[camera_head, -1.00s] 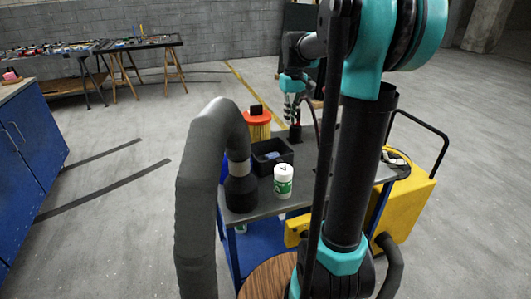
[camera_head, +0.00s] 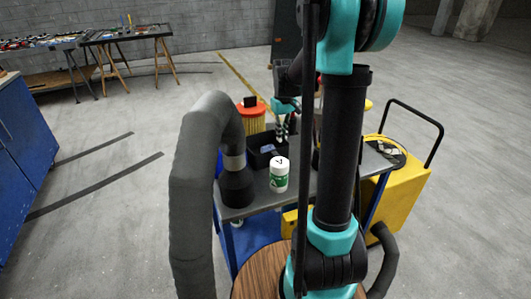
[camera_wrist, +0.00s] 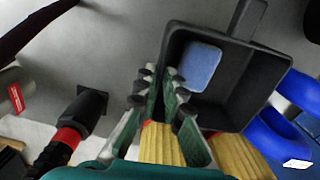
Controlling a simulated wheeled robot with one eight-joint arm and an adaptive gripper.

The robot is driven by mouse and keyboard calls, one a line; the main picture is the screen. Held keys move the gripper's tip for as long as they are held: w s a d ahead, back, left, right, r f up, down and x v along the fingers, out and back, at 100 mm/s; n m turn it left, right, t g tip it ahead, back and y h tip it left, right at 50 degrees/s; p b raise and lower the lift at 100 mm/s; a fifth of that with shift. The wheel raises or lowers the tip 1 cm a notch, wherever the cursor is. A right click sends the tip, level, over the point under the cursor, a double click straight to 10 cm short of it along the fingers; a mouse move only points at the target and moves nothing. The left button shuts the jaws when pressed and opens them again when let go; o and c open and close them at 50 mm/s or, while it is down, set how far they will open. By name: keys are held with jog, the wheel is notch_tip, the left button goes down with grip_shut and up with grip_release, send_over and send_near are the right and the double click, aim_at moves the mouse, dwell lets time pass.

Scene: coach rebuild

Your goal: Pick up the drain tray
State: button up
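A black, open, box-like tray (camera_head: 254,160), which I take to be the drain tray, stands on the grey cart top. In the wrist view the tray (camera_wrist: 262,88) shows a short handle at its upper edge and a blue pad (camera_wrist: 201,67) inside. My gripper (camera_head: 282,134) is at the tray's far right edge in the head view. In the wrist view my gripper (camera_wrist: 163,76) has its fingertips a little apart, one on each side of the tray's left wall in the picture. I cannot tell whether they touch it.
A white and green canister (camera_head: 279,176) stands just in front of the tray. A yellow container with a red lid (camera_head: 251,116) stands behind it. A thick grey hose (camera_head: 200,160) rises at the left. A yellow wheeled case (camera_head: 395,200) is at the right of the cart (camera_head: 245,211).

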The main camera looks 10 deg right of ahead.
aim_at(282, 145)
jog(key=shift+s+f, duration=0.1)
jog(key=shift+f, duration=2.6)
jog(key=shift+c, duration=0.3)
grip_shut()
jog(key=shift+r, duration=0.2)
